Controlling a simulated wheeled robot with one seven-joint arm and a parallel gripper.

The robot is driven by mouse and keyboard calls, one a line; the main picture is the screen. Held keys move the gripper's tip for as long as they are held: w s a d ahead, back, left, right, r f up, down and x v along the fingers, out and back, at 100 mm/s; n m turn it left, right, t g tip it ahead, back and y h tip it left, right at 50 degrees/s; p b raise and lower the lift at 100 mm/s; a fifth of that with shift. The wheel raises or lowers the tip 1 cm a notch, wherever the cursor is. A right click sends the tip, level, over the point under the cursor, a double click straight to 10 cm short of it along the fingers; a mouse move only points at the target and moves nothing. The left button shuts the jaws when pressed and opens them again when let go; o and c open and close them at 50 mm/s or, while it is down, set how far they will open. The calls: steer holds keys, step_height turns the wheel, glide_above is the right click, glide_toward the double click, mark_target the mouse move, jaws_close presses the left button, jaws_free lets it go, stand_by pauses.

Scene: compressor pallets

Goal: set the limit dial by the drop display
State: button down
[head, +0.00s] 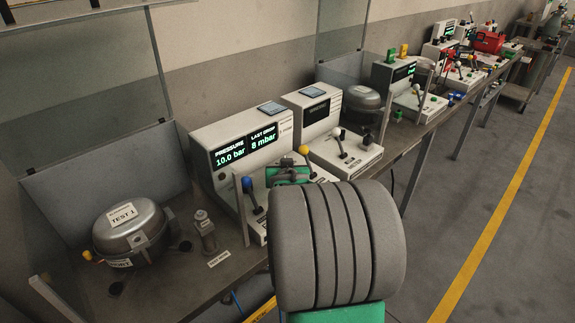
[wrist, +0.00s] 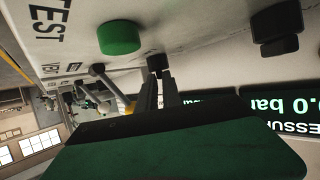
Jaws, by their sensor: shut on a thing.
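The drop display (head: 263,137) on the near white console reads "LAST DROP 8 mbar". The pressure display (head: 230,156) beside it reads "10.0 bar"; part of it shows upside down in the wrist view (wrist: 288,110). My gripper (wrist: 158,75) is at the console's panel, its narrow fingers shut on a small dark knob (wrist: 157,62), apparently the limit dial. Its scale and pointer cannot be read. In the head view my green gripper (head: 290,174) and my arm hide much of the panel, including the dial.
A blue-tipped lever (head: 251,192) and a yellow-ball lever (head: 304,151) stand on the console. A compressor (head: 131,229) marked "TEST 1" sits left on the bench. Floor at right is clear.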

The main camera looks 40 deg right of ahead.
steer(key=c, duration=1.8)
jaws_free()
steer(key=v, duration=0.8)
steer(key=shift+w+r, duration=0.1)
steer(key=shift+d, duration=0.1)
